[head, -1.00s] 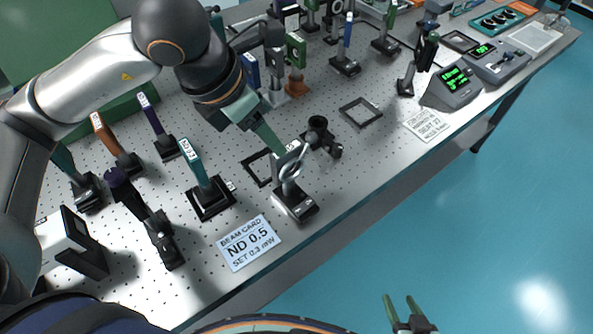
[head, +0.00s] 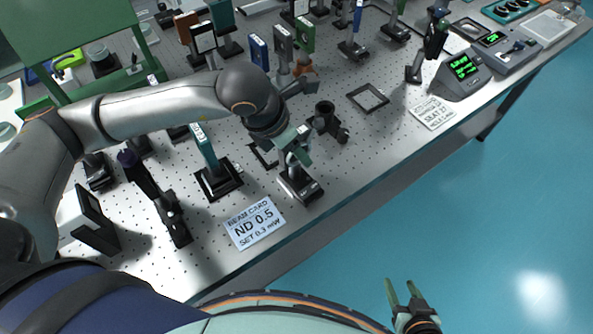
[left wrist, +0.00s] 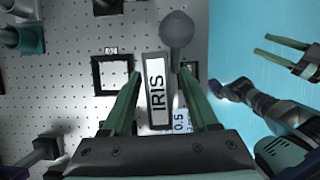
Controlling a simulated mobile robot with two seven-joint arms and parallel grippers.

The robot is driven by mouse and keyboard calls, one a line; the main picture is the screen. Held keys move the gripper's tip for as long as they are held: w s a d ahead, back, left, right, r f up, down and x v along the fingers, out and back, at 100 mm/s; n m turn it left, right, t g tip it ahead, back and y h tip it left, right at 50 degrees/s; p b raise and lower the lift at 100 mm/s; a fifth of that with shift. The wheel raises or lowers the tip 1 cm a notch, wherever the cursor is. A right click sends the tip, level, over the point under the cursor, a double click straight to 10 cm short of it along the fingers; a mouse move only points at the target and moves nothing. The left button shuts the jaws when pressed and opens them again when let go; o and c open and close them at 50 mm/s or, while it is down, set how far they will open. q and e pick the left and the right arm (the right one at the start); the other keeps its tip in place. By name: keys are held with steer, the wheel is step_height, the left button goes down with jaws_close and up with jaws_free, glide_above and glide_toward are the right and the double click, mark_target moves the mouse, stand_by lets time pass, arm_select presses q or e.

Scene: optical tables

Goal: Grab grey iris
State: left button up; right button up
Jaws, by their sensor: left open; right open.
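The grey iris (head: 298,180) stands upright on a dark base near the table's front edge, behind the beam card. My left gripper (head: 301,143) is at its top in the head view and hides its upper part. In the left wrist view, the iris's white "IRIS" label (left wrist: 157,92) lies between the two open green fingers of my left gripper (left wrist: 158,88). Gaps show on both sides, so the fingers appear apart from it. A round grey knob (left wrist: 177,32) sits just beyond the label. My right gripper (head: 404,293) is open and empty, over the floor in front of the table.
A teal-topped mount (head: 212,165) stands left of the iris, and a dark round mount (head: 328,122) stands behind right. An empty square frame (head: 368,97) lies farther right.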

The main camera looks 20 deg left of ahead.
arm_select(q)
jaws_close()
stand_by(0.4)
steer(key=shift+r, duration=0.1)
stand_by(0.9)
